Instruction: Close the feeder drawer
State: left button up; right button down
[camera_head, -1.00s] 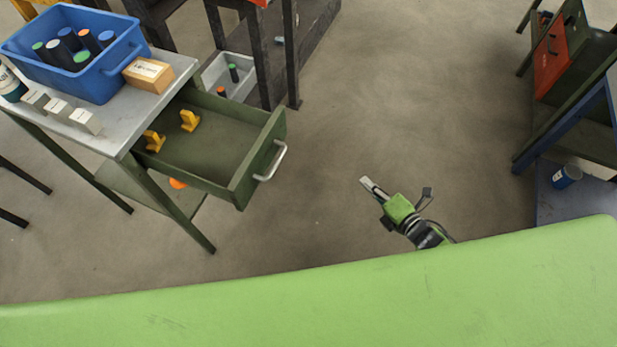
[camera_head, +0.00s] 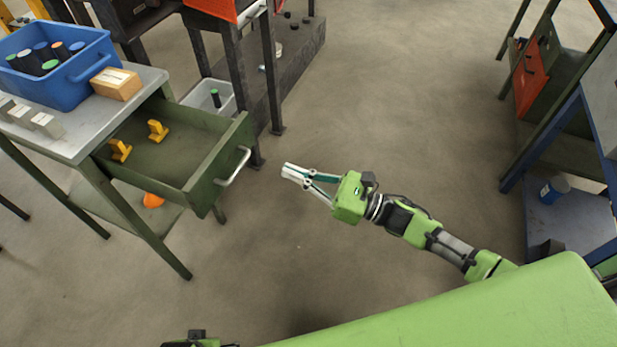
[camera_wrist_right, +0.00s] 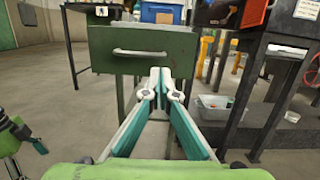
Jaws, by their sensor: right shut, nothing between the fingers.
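The green feeder drawer (camera_head: 185,160) is pulled out from under the grey-topped table (camera_head: 146,82) at left in the head view. Two yellow pieces lie inside it. Its silver handle (camera_head: 234,167) is on the front panel, which also faces me in the right wrist view (camera_wrist_right: 143,70). My right gripper (camera_head: 296,174) is shut and empty, to the right of the handle and apart from it. In the right wrist view its fingertips (camera_wrist_right: 160,80) show in front of the drawer, right of and below the handle. A small part of my left arm shows at the bottom edge; its fingers are hidden.
A blue bin (camera_head: 62,75) of cylinders and a wooden box (camera_head: 116,84) stand on the table. A white bin (camera_head: 209,97) and a dark-legged stand (camera_head: 262,80) are behind the drawer. A blue-framed table (camera_head: 570,150) stands at right. The middle floor is clear.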

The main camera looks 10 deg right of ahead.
pick_arm(q)
jog(key=shift+s+f, duration=0.25)
jog(key=shift+f, duration=0.3)
pick_arm(e)
jog(key=x, duration=0.7)
jog(key=shift+w+a, duration=0.25)
jog(key=shift+a, duration=0.1)
